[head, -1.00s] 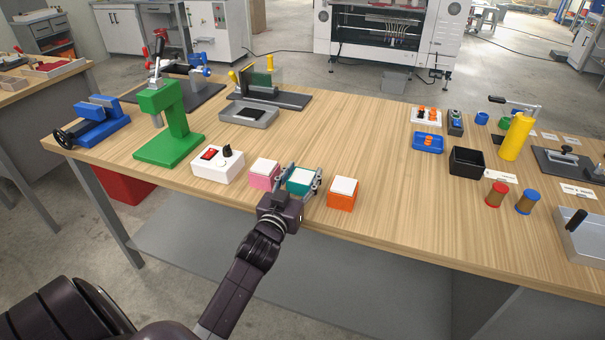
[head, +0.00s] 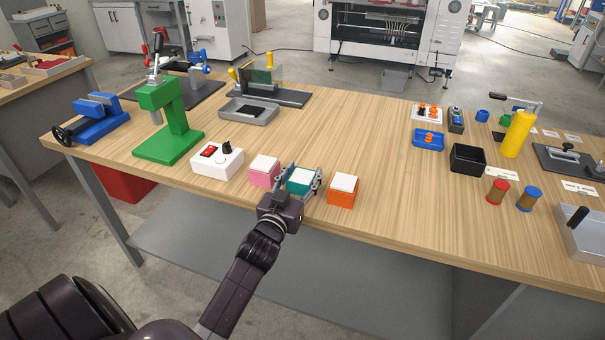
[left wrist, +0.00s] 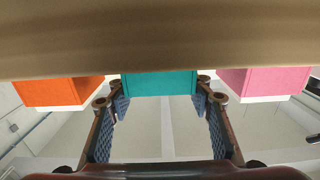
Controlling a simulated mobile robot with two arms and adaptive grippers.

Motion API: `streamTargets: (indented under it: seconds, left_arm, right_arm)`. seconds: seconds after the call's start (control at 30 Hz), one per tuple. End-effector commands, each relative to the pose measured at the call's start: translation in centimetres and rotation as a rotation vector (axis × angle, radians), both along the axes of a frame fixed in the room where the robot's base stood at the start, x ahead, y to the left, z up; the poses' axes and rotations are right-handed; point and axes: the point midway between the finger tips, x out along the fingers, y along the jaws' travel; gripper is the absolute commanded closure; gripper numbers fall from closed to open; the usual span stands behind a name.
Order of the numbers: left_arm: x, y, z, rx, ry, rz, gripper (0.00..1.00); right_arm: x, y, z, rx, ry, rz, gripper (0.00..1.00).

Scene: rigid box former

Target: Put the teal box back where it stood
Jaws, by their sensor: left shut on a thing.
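The teal box (head: 298,188) with a white top is near the front edge of the table, between a pink box (head: 264,172) on its left and an orange box (head: 342,191) on its right. My left gripper (head: 301,181) is shut on the teal box, one finger on each side. The left wrist view looks upside down and shows the teal box (left wrist: 160,84) between the fingers, with the orange box (left wrist: 60,92) and pink box (left wrist: 265,80) apart on either side. I cannot tell whether its base touches the table. My right gripper is not in view.
A white switch box (head: 217,160) and a green press (head: 168,125) stand to the left. The middle of the wooden table (head: 355,130) is clear.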

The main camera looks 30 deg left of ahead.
Motion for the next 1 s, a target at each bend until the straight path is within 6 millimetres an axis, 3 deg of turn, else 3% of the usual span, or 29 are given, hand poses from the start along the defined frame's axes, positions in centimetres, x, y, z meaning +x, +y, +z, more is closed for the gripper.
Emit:
streamTargets:
  seconds: [0.23,0.27,0.4,0.77,1.0]
  left_arm:
    - [0.0,0.0,-0.4,0.0,-0.001,0.0,0.95]
    - [0.0,0.0,-0.3,0.0,-0.001,0.0,0.5]
    - [0.0,0.0,-0.3,0.0,-0.001,0.0,0.34]
    - [-0.3,-0.1,-0.5,-0.001,0.002,0.0,0.33]
    - [-4.0,-1.0,-0.6,-0.003,0.003,0.0,0.33]
  right_arm:
    - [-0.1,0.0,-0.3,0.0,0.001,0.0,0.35]
    - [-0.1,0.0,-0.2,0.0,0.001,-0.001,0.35]
    - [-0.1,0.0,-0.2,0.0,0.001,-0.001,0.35]
    - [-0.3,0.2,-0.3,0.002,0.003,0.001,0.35]
    - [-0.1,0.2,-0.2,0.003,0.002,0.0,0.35]
